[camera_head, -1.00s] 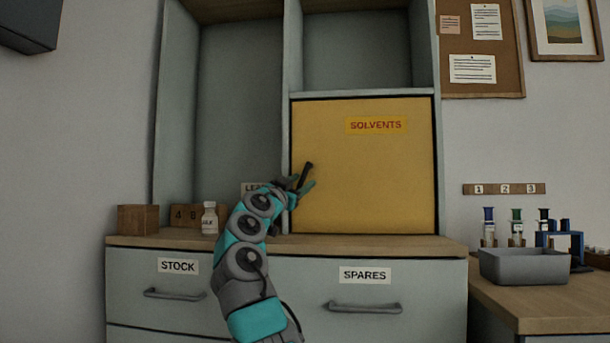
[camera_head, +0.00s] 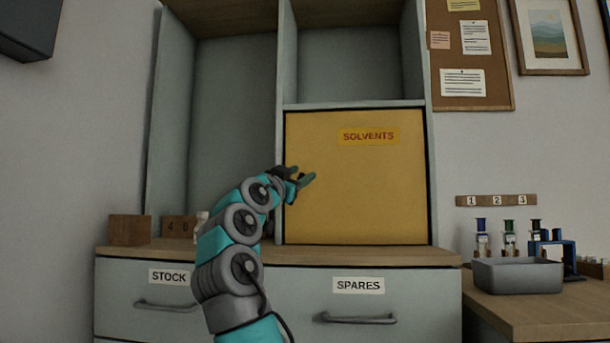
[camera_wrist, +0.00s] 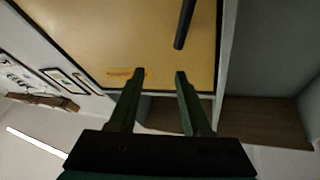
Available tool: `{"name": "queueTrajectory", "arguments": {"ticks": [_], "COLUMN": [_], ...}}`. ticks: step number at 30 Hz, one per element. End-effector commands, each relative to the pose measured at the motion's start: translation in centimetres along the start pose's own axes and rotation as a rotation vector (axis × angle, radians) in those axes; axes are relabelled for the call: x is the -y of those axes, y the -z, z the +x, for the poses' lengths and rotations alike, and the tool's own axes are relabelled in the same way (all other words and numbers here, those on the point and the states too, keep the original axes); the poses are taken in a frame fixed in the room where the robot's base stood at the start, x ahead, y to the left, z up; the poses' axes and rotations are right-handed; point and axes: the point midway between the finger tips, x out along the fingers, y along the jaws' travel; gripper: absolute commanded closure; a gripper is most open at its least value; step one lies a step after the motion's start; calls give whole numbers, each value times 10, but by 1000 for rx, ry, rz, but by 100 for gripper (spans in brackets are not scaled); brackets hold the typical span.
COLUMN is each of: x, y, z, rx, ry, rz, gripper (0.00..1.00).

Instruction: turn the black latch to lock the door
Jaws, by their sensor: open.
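The yellow door (camera_head: 365,200) with the SOLVENTS label (camera_head: 368,136) is closed in its cabinet opening. The door also fills the upper part of the wrist view (camera_wrist: 110,35). The black latch (camera_wrist: 184,24) shows in the wrist view as a dark bar near the door's edge. In the head view my gripper hides most or all of it at the door's left edge. My gripper (camera_head: 301,178) is open in front of that edge. In the wrist view its fingertips (camera_wrist: 159,73) are apart with nothing between them, and the latch's end lies just beyond the right finger.
Empty grey shelves (camera_head: 235,120) stand left of and above the door. Below are a wooden counter (camera_head: 380,255) and drawers marked STOCK and SPARES. A wooden box (camera_head: 130,230) sits on the left. A grey tray (camera_head: 517,276) and several vials stand on the right bench.

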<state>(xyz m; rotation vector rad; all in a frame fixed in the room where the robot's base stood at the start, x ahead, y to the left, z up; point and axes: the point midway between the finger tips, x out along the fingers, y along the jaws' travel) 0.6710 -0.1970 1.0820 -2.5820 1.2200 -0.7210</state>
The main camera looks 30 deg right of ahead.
Motion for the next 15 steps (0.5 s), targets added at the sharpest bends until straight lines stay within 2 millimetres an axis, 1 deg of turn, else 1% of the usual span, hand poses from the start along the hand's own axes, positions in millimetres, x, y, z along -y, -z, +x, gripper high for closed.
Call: {"name": "queueTrajectory", "arguments": {"ticks": [1,6,12,15], "x": [-5,-15,-26,-29], "y": [5,21,36,40], "z": [-6,-26,-44,-49], "rx": [-3,-3,-3,-2], "ry": [0,2,3,3], "rz": [5,4,3,2], "gripper": [52,52,52,52]}}
